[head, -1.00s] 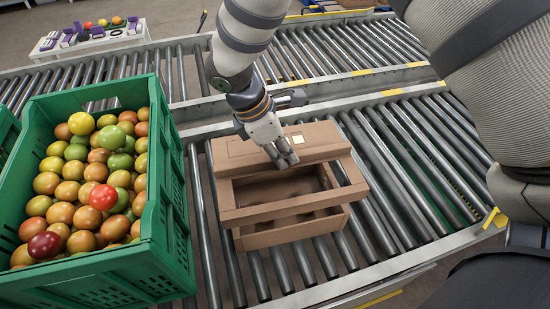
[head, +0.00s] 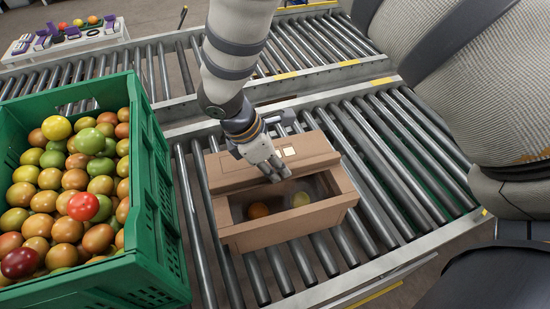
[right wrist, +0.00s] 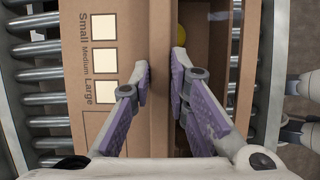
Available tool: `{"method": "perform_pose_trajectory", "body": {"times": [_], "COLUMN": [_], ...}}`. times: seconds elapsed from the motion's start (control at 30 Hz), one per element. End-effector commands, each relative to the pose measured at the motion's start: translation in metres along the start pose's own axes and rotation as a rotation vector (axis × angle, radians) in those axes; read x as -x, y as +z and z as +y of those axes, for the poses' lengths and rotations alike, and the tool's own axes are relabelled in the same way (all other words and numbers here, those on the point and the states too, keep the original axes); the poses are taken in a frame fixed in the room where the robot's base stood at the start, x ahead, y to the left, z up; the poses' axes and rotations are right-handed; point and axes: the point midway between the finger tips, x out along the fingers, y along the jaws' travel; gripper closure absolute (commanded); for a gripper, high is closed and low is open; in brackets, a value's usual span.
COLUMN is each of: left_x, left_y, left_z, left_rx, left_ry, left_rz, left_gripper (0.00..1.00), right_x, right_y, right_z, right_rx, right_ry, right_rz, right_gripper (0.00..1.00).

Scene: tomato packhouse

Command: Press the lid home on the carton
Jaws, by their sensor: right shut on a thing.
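A brown cardboard carton (head: 285,234) stands on the roller conveyor. Its lid (head: 235,171) has a wide panel with a pale label, on the far side of an opening. An orange fruit and a yellow fruit show through the opening. My right gripper (head: 276,174) is at the opening-side edge of that panel, shut on the lid. In the right wrist view, the fingers (right wrist: 163,82) stand on either side of a brown cardboard strip beside the panel (right wrist: 100,20) printed Small, Medium, Large. Whether the lid is seated all round cannot be told. My left gripper is out of view.
A green crate (head: 165,225) full of tomatoes stands close to the left of the carton. Bare rollers (head: 400,185) lie to its right. A white table (head: 110,38) with small items stands at the far left.

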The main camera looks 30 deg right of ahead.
Motion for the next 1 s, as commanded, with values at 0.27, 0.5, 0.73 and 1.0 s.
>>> {"method": "perform_pose_trajectory", "body": {"times": [0.27, 0.5, 0.73, 1.0], "left_x": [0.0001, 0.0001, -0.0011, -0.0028], "left_y": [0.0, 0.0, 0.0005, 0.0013], "left_z": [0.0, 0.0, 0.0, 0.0], "left_rx": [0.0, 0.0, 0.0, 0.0], "left_ry": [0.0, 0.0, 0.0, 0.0], "left_rz": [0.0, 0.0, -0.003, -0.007], "left_gripper": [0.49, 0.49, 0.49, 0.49], "right_x": [0.0004, 0.0004, -0.0028, -0.0078], "right_y": [0.0, 0.0, -0.0012, -0.0035], "right_z": [0.0001, 0.0001, -0.0001, -0.0001], "right_rx": [0.0, 0.0, 0.0, 0.0], "right_ry": [0.0, 0.0, -0.001, 0.0], "right_rz": [0.0, 0.0, -0.001, 0.0], "right_gripper": [1.0, 1.0, 1.0, 1.0]}}
